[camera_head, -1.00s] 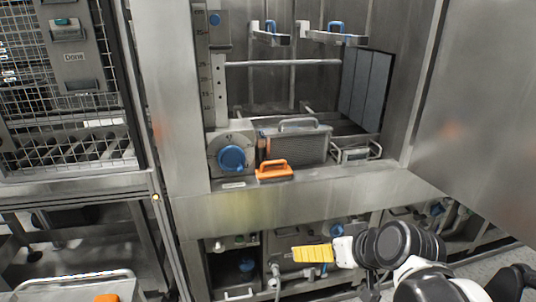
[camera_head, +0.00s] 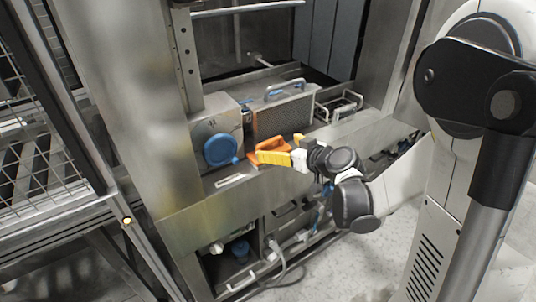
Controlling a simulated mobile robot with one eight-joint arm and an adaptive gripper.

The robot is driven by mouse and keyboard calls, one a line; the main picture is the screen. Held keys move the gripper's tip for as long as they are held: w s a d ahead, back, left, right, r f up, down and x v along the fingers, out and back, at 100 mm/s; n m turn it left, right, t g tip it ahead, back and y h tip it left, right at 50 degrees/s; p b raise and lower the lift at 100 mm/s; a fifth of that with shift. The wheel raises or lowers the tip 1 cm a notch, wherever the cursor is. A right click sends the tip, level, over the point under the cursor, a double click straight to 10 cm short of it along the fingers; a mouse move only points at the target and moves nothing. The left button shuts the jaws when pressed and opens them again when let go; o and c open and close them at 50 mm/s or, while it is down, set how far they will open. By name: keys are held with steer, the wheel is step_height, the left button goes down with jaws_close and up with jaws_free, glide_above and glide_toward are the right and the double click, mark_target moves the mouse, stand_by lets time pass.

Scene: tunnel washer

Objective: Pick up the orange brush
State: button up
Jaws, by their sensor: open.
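The orange brush (camera_head: 268,145) lies on the steel ledge at the front of the open washer chamber, just right of the blue round knob. My gripper (camera_head: 262,156) has yellow fingers and reaches in from the right, at the near side of the brush. The fingers overlap the brush in this view and hide its lower part. The gripper is open. I cannot tell whether the fingers touch the brush or stand around it.
Behind the brush stands a mesh filter box (camera_head: 285,113) with a handle. The blue knob (camera_head: 221,149) is close on the left. A wire rack (camera_head: 338,106) sits to the right.

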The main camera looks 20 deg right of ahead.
mark_target(269, 149)
steer(key=x, duration=0.1)
steer(key=b+x, duration=0.1)
steer(key=x, duration=0.1)
steer(key=b+x, duration=0.1)
steer(key=x, duration=0.1)
steer(key=shift+w+f, duration=0.1)
steer(key=shift+f, duration=0.25)
steer(key=shift+w+a, duration=0.1)
steer(key=shift+w, duration=0.15)
steer(key=shift+r, duration=0.1)
steer(key=c, duration=1)
